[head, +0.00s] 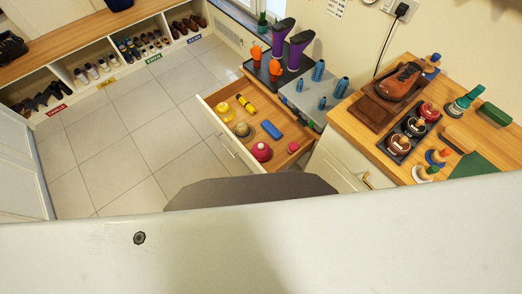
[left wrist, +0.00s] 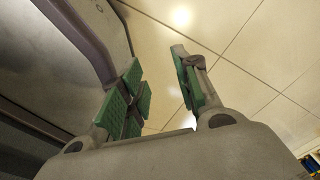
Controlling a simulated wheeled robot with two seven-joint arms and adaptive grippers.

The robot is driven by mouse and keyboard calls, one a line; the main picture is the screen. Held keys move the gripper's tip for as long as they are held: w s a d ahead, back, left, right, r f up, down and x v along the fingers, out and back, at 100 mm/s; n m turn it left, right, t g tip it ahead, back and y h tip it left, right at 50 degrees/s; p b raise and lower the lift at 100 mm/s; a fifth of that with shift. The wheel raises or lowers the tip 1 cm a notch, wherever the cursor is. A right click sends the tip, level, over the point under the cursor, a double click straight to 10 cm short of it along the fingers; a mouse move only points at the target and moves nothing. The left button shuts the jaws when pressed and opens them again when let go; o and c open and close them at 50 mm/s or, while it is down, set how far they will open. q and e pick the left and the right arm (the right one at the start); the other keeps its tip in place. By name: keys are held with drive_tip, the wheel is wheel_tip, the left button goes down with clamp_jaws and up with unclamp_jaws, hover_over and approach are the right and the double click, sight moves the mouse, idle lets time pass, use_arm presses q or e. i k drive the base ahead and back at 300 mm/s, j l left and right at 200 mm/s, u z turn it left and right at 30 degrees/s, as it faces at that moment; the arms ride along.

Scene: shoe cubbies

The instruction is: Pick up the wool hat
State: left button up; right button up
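An open wooden drawer (head: 209,112) holds several small items in the head view. Among them is a rounded crimson item (head: 261,151) that looks like a knitted hat, at the drawer's near end. A rounded yellow item (head: 223,108) and a rounded grey-brown item (head: 242,129) lie farther back; they may be hats too, but are too small to tell. My left gripper (left wrist: 157,60) shows in the left wrist view, its green-padded fingers apart with nothing between them. Neither gripper shows in the head view, and no hat shows in the left wrist view.
The drawer also holds a blue block (head: 271,129), a yellow-black item (head: 246,104) and a small red item (head: 293,147). A wooden counter (head: 352,127) with a brown shoe (head: 400,82) stands right. Shoe cubbies (head: 64,73) line the back left. The tiled floor (head: 134,131) between is clear.

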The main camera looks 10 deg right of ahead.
sight(261, 151)
drive_tip(key=i+j+z, duration=0.3)
drive_tip(key=j+z, duration=0.3)
drive_tip(key=j, duration=0.2)
drive_tip(key=i+j+z, duration=0.3)
drive_tip(key=j, duration=0.2)
drive_tip(key=j+z, duration=0.3)
drive_tip(key=j, duration=0.15)
